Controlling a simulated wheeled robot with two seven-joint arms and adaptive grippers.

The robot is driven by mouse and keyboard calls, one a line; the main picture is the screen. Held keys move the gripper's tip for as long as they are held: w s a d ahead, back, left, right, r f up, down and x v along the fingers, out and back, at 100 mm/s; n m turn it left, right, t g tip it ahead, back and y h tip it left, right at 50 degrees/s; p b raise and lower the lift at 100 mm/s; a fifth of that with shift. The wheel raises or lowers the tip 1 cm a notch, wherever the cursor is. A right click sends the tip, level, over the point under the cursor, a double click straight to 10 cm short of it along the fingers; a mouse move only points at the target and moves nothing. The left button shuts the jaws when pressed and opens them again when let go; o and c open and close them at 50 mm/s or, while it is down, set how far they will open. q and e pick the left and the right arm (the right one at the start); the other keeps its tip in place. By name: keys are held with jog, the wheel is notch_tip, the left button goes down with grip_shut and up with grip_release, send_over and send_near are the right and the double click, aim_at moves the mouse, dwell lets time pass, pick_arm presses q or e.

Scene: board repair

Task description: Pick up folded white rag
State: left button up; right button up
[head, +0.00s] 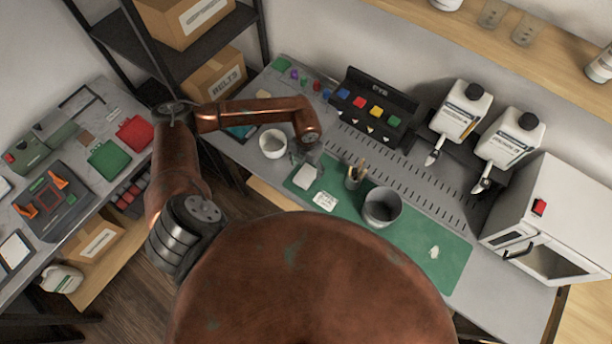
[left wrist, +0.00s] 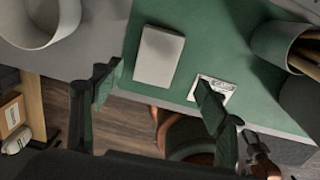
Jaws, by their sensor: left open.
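The folded white rag (head: 305,177) lies on the green mat (head: 408,250) near its left end. In the left wrist view the rag (left wrist: 159,56) is a pale flat rectangle on the mat, ahead of the fingers. My left gripper (head: 307,154) is over the left end of the mat, close to the rag. In the left wrist view the two dark fingers of my left gripper (left wrist: 160,92) are spread wide with nothing between them. My right gripper is not in view.
A white printed card (head: 325,200) lies close to the rag. A white bowl (head: 272,143) stands to the left, a cup of tools (head: 355,175) to the right, and a grey pot (head: 382,207) beyond it. The mat's right part is mostly clear.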

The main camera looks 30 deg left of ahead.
aim_at(305, 176)
pick_arm(q)
jog(key=f, duration=0.6)
jog(key=shift+s+a+f+p, duration=0.15)
jog(key=shift+a+p, duration=0.1)
jog(key=shift+p, duration=0.1)
jog(key=shift+c, duration=0.5)
jog(key=c, duration=0.9)
jog(key=shift+r, duration=0.65)
jog(key=s+d+r, duration=0.1)
jog(key=s+r, duration=0.3)
jog(key=s+d+r+b, duration=0.1)
jog(key=s+d+r, duration=0.1)
jog(key=s+r, duration=0.2)
jog(key=s+d+r, duration=0.1)
jog(key=s+r, duration=0.2)
jog(key=s, duration=0.2)
jog(key=shift+s+d+r, duration=0.15)
jog(key=shift+d+r, duration=0.15)
jog(key=shift+r, duration=0.1)
